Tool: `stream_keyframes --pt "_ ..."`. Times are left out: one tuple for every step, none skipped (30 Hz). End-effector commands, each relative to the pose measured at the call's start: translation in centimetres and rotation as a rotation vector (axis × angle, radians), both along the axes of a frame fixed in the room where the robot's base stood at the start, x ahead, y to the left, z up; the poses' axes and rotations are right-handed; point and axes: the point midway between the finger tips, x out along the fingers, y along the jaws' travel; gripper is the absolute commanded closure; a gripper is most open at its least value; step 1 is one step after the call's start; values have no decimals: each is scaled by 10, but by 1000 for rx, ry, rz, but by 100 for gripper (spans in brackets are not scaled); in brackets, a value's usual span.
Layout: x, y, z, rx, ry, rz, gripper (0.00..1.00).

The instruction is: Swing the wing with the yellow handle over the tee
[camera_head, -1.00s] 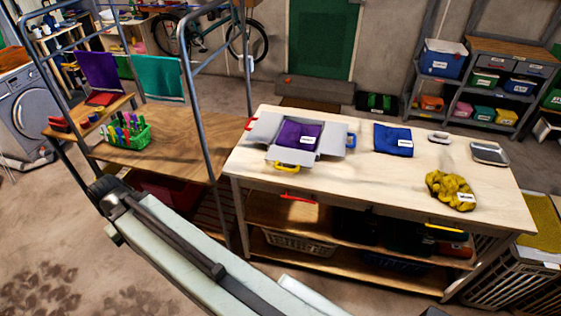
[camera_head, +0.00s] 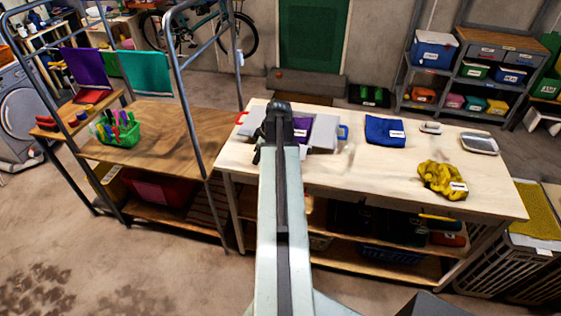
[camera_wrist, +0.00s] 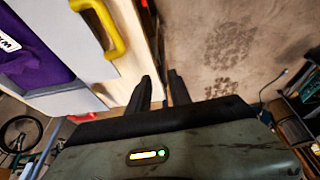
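A grey folding board (camera_head: 323,133) lies on the table's left part with a purple tee (camera_head: 301,126) on it. Its red handle (camera_head: 241,118) is at the left and its blue handle (camera_head: 343,132) at the right. My arm hides its front wing in the head view. In the wrist view the yellow handle (camera_wrist: 112,33) sits on the grey wing (camera_wrist: 72,102), which lies flat beside the purple tee (camera_wrist: 28,48). My gripper (camera_wrist: 158,84) is open and empty, below and right of the yellow handle, apart from it, with floor behind the fingertips.
A blue folded cloth (camera_head: 385,131), a yellow crumpled cloth (camera_head: 442,180) and a metal tray (camera_head: 479,143) lie farther right on the table (camera_head: 350,172). A metal-framed shelf with a green pen basket (camera_head: 118,131) stands close at the left. Laundry baskets stand at the right.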

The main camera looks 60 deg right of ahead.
Motion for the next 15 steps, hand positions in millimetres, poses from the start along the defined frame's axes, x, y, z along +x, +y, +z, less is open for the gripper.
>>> stream_keyframes --pt "-25 -30 0 -23 -20 -1 75" --pt "-37 -42 1 -37 -30 5 75" --pt "-50 -54 2 -54 -42 12 75" --pt "-59 -62 2 -65 -48 17 75" --pt "-65 -68 3 -74 -53 21 75" --pt "-72 -74 3 -83 -58 26 75" --pt "-75 -76 4 -88 -61 28 75" --pt "-77 -78 4 -92 -62 31 75" --pt "-78 -79 4 -93 -64 33 75" --pt "-79 -79 4 -94 -64 32 75" --pt "-78 -79 4 -94 -64 33 75" --pt "-78 -79 2 -94 -64 34 75" --pt "-77 -79 1 -94 -64 34 75" --pt "-77 -79 -1 -94 -63 34 75" --pt "-75 -79 -5 -94 -63 34 75"
